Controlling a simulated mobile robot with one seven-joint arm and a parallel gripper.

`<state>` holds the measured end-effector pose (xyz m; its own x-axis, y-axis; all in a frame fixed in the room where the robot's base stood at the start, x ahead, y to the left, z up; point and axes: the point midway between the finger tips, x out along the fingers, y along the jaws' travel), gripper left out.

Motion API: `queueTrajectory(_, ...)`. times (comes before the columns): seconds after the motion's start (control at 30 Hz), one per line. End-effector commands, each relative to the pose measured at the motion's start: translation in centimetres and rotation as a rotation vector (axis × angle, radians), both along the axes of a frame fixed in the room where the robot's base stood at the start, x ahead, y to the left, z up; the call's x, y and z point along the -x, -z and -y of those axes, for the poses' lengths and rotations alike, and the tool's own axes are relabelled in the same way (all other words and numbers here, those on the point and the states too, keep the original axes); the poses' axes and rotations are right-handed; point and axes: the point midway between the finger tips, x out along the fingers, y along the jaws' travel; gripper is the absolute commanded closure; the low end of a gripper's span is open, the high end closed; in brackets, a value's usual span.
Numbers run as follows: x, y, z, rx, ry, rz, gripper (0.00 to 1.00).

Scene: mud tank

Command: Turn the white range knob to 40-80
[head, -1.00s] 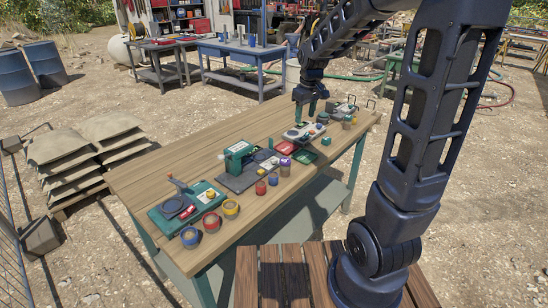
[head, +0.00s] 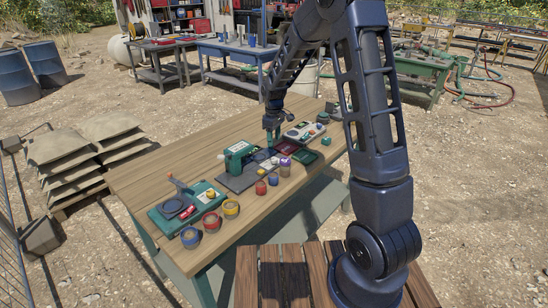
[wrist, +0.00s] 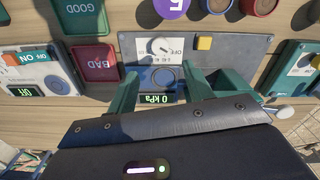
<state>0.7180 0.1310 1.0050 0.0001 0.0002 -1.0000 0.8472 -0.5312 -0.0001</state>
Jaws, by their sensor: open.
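The white range knob (wrist: 158,46) sits on a white label on a dark grey panel (wrist: 220,50) in the wrist view, seen upside down. "OFF" is printed beside it; the other range marks are too small to read surely. A lit display (wrist: 160,99) below it reads 0 kPa. A yellow button (wrist: 204,43) is right of the knob. My gripper (wrist: 161,86) is open and empty, its green fingers apart, over the panel's display side; the knob lies beyond the fingertips. In the head view my gripper (head: 272,142) is above the middle station; the knob is not discernible there.
A green housing (head: 239,158) stands on the station, close to my gripper. Red (wrist: 97,62) and green (wrist: 83,17) trays, marked BAD and GOOD, lie beside the panel. Another device (wrist: 38,72) is beyond them. Several small pots line the bench's near edge (head: 232,207).

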Motion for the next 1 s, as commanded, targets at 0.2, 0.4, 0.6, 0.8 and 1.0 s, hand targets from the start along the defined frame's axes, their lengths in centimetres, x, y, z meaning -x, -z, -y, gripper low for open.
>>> queueTrajectory(0.2,0.1,3.6,0.1,0.002,0.001,-0.004,0.49)
queueTrajectory(0.4,0.1,6.8,0.0,0.001,0.001,-0.002,0.49)
queueTrajectory(0.6,0.0,9.0,0.0,0.000,0.001,-0.001,0.49)
queueTrajectory(0.8,0.0,9.8,0.0,0.000,0.001,0.000,0.49)
queueTrajectory(1.0,0.0,9.8,0.1,0.000,0.001,0.000,0.49)
